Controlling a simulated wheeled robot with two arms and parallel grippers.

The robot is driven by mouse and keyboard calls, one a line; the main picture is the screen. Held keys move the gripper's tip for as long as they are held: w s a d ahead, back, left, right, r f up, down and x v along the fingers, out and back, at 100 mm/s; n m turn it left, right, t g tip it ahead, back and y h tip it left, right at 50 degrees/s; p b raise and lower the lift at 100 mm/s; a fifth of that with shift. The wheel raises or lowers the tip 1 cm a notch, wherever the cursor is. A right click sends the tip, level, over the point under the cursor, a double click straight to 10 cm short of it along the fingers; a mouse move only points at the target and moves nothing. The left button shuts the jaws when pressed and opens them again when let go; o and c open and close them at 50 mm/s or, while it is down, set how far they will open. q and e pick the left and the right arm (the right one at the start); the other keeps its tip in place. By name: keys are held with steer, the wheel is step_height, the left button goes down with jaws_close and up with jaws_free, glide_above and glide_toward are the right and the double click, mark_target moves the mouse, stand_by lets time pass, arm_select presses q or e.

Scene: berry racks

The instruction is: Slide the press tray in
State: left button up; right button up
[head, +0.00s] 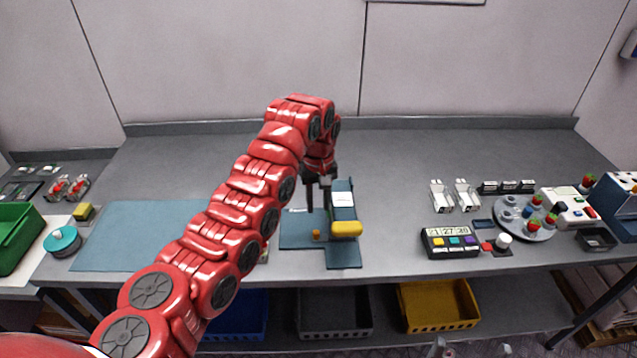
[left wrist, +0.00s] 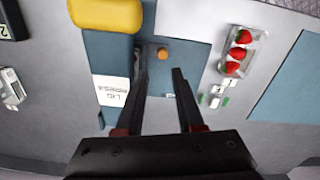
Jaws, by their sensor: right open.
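The lid press is a dark blue block with a white label (head: 343,199) and a yellow handle (head: 346,229). It also shows in the left wrist view with its yellow handle (left wrist: 105,14). A flat blue plate, which looks like the press tray (head: 295,237), extends from its left side and carries a small orange knob (head: 316,235). In the left wrist view the knob (left wrist: 162,54) shows beyond and between my fingertips. My left gripper (head: 318,208) is open and empty above the plate, beside the press. My right gripper (head: 472,349) barely shows at the bottom edge, open.
A clear punnet of strawberries (left wrist: 238,52) lies beside the plate, hidden by my arm in the head view. A blue mat (head: 140,235) is at left. A button box (head: 451,242) and round berry plate (head: 526,218) stand at right. The table behind the press is clear.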

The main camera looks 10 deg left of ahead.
arm_select(q)
step_height(320, 180, up, 7)
steer(key=shift+r+b, duration=0.15)
steer(key=shift+b, duration=0.3)
